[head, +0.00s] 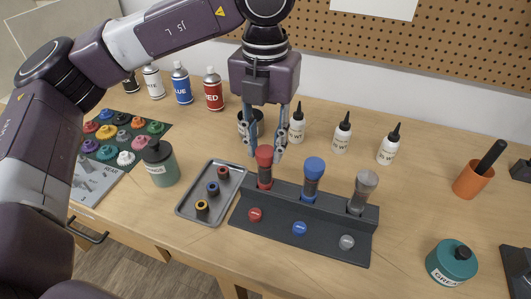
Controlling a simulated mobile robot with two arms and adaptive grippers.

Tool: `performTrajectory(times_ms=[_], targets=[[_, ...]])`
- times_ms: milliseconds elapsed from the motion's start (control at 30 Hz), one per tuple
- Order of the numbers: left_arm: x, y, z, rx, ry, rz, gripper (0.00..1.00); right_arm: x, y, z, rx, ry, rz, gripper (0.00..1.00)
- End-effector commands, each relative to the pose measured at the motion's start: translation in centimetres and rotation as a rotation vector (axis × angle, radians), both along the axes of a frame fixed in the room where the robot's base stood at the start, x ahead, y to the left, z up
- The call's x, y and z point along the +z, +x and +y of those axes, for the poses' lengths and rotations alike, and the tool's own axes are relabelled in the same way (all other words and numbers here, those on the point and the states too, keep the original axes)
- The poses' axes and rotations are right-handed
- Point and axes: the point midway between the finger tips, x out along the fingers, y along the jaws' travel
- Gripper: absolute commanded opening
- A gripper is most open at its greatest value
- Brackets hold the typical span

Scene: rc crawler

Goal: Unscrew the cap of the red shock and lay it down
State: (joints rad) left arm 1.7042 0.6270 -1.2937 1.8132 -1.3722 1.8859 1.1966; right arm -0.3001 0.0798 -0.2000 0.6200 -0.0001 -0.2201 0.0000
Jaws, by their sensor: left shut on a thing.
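The red shock (265,177) stands upright in the left place of a dark stand (300,223), with its red cap (264,153) on top. My left gripper (265,149) points down from above, its two fingers on either side of the red cap and shut on it. The cap appears to sit on the shock body; I cannot tell whether it is loose. A blue-capped shock (312,180) and a grey-capped shock (361,191) stand to the right in the same stand. My right gripper is not in view.
A grey tray (232,193) with several small dark parts lies left of the stand. White bottles (342,137) stand behind. A teal jar (452,263) and an orange cup (473,181) are at the right. Spray cans (213,91) and a grease jar (160,163) stand left.

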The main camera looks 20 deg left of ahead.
Motion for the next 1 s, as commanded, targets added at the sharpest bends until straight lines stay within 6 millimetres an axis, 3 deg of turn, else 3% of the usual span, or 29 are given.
performTrajectory(times_ms=[267, 667, 1000], targets=[[-0.1, 0.0, 0.0, 0.265, 0.000, 0.000, 0.03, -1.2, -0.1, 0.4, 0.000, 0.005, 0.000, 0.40], [-0.1, 0.0, 0.0, 0.313, 0.000, 0.000, 0.03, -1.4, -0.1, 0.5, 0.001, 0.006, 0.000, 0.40], [-0.1, 0.0, 0.0, 0.631, 0.001, 0.000, 0.03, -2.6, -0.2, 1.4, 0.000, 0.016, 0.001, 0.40]])
